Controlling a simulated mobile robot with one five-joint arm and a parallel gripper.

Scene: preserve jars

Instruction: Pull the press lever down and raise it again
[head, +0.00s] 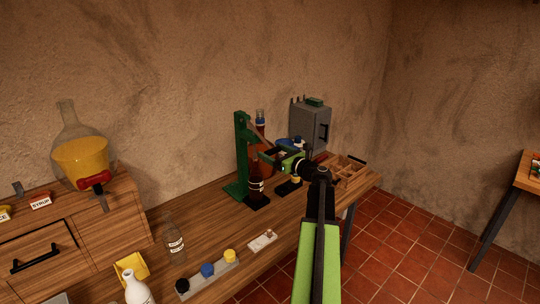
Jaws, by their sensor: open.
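The green press (241,160) stands toward the back of the wooden workbench. Its post is upright, and a lever (258,133) slants from near the top down to the right. A dark bottle (256,187) stands at the press's base. My gripper (268,155) is open, to the right of the press post and close to the lever's lower end. The lever's end and the fingertips overlap in this view, so I cannot tell whether they touch.
A grey metal box (310,128) and a wooden divided crate (349,169) stand at the bench's right end. A row of coloured caps (207,270) and a clear bottle (174,241) are nearer. Tiled floor lies right.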

